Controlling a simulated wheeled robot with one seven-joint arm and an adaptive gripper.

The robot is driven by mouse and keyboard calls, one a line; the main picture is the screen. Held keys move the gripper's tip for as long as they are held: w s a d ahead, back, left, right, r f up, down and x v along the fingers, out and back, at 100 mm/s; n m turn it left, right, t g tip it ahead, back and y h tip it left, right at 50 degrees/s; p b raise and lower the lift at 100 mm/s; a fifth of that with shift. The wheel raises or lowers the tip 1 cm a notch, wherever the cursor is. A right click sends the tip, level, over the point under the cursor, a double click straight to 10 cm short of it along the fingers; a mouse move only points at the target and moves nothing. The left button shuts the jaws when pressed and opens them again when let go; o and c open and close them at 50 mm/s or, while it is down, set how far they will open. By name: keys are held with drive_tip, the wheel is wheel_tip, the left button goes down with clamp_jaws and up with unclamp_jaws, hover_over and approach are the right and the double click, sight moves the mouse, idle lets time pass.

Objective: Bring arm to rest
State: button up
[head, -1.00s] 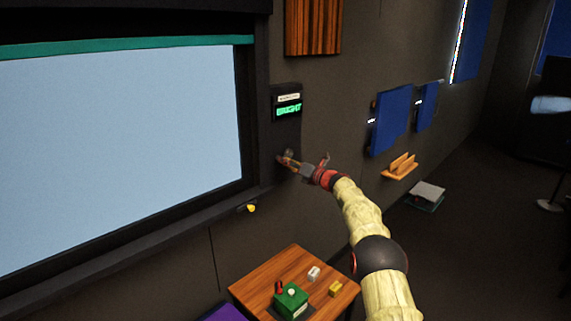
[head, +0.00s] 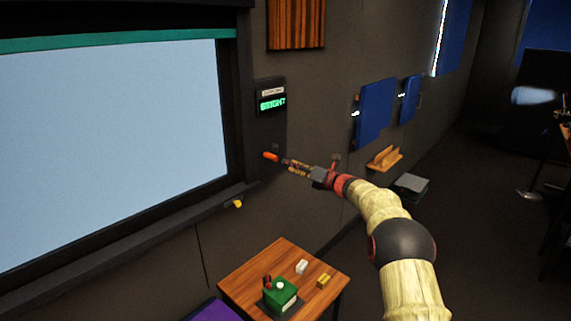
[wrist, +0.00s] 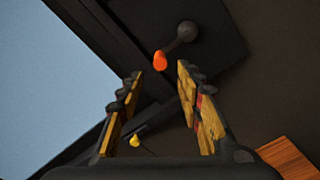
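My gripper (head: 290,163) is at the end of my outstretched arm, in front of the wall panel. In the wrist view its two fingers (wrist: 156,88) stand apart with nothing between them. A dark panel (head: 270,128) with a green lit display reading "BRIGHT" is on the wall beside the screen.
A large screen (head: 110,150) with a dark ledge fills the left. A wooden table (head: 245,268) below holds a green box (head: 281,292) and small blocks. Blue panels (head: 375,112) and a wooden wall shelf (head: 384,159) are to the right. The floor at right is mostly open.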

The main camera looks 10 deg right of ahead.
drive_tip(key=shift+s+d, duration=0.2)
drive_tip(key=shift+s, duration=0.05)
